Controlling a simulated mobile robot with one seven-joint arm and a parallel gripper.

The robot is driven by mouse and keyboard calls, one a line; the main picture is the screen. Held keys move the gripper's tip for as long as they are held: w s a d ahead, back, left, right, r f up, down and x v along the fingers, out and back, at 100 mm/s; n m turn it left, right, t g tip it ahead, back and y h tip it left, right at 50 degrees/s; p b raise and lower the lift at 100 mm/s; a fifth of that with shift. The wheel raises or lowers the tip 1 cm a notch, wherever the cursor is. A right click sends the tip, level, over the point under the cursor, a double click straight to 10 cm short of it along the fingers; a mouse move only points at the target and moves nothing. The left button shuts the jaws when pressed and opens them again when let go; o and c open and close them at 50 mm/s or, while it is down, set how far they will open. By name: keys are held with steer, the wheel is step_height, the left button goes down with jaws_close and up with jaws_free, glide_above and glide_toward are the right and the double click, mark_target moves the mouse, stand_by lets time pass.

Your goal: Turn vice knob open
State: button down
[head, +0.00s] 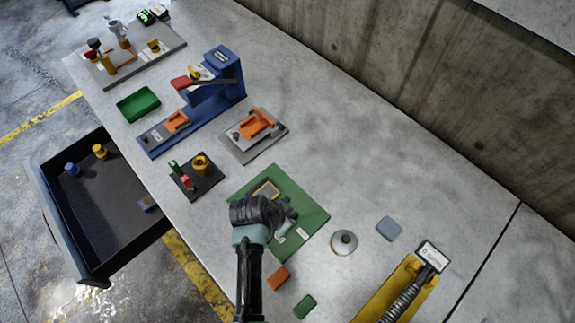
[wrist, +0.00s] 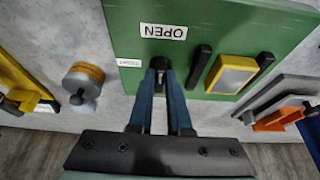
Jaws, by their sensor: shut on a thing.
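The vice sits on a green board (head: 312,212), which also fills the top of the wrist view (wrist: 125,30). In the wrist view an upside-down OPEN label (wrist: 163,32) is on the board. The black vice knob (wrist: 159,63) is at the board's near edge. My gripper (wrist: 160,76) is shut on the knob, one blue finger on each side. To the right, a yellow-framed block (wrist: 232,75) lies between two black bars; it also shows in the head view (head: 266,189). In the head view my gripper (head: 288,217) is over the board and hides the knob.
A grey round knob (head: 343,242) and a blue-grey pad (head: 389,228) lie right of the board. An orange block (head: 279,277) and a green block (head: 304,307) are near the front edge. A blue press (head: 222,75) stands behind. An open drawer (head: 105,205) juts out left.

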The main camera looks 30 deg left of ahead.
steer(key=c, duration=0.9)
jaws_free()
steer(key=shift+o, duration=0.2)
steer(key=b+v, duration=0.1)
steer(key=v, duration=1.2)
